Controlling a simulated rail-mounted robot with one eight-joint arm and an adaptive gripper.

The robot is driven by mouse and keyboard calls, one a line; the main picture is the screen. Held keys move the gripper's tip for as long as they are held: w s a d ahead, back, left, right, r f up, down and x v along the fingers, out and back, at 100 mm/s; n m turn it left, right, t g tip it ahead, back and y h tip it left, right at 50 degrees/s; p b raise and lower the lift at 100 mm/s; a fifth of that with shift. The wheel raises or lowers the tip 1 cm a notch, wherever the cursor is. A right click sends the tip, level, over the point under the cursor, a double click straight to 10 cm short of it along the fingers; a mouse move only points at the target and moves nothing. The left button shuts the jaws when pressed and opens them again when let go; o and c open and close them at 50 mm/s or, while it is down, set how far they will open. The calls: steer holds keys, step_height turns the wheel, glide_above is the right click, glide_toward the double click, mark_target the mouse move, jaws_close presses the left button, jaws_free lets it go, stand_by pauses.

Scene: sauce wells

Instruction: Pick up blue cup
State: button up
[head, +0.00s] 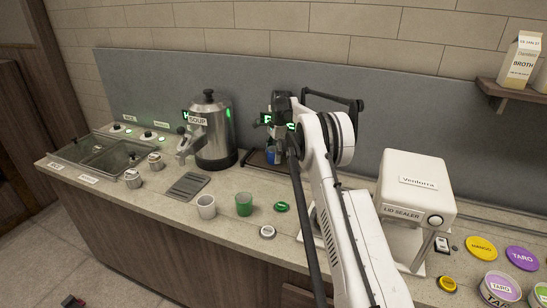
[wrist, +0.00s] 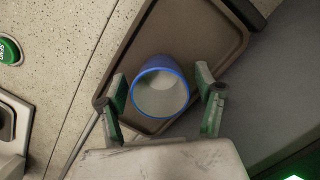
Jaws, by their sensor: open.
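The blue cup (wrist: 160,70) shows in the wrist view from above, with a blue rim and a pale inside. It stands on or over a brown tray (wrist: 190,28). My gripper (wrist: 162,88) is open, with one green-padded finger on each side of the cup. Gaps show between the fingers and the cup wall. In the head view, my gripper (head: 276,124) is above the tray at the back of the counter, partly hidden by my arm.
A white cup (head: 206,207) and a green cup (head: 243,204) stand near the counter's front edge. A steel soup urn (head: 212,140) is left of my gripper. A white lid sealer (head: 418,184) stands to the right. Several lids lie at the right end.

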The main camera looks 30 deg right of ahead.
steer(key=shift+a+f, duration=0.15)
steer(key=shift+f, duration=0.7)
steer(key=c, duration=1.3)
